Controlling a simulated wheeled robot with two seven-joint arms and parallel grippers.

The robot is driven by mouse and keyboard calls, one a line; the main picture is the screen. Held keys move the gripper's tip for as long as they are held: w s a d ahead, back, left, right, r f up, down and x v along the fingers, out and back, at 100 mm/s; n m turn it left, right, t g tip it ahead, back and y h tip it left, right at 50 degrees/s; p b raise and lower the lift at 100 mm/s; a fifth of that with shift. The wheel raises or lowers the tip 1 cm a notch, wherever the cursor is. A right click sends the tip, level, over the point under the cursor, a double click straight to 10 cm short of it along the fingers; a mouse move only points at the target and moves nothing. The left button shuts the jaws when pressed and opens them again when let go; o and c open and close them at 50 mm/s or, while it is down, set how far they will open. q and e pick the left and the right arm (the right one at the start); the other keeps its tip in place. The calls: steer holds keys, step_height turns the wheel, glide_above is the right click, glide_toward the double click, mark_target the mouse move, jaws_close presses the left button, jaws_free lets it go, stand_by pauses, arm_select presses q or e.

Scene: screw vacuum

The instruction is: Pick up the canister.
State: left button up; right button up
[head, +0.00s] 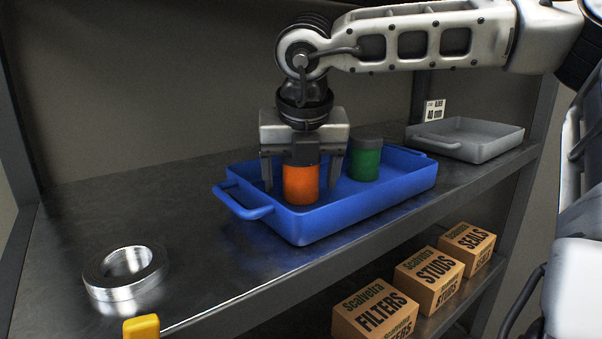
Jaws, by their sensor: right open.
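An orange canister (300,184) with a dark top stands upright in the blue tray (299,229) on the metal shelf. A green canister (365,162) with a dark lid stands to its right in the same tray. My right gripper (300,182) comes down from above with its fingers spread, one on each side of the orange canister. I cannot tell how close the fingers are in depth. My left gripper is out of view.
A metal ring (125,272) lies at the shelf's left, near a yellow piece (141,327) at the front edge. A grey tray (484,153) sits at the right by a label (434,110). Cardboard boxes (374,311) stand on the lower shelf.

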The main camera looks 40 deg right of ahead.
steer(key=c, duration=1.1)
steer(key=shift+r, duration=0.15)
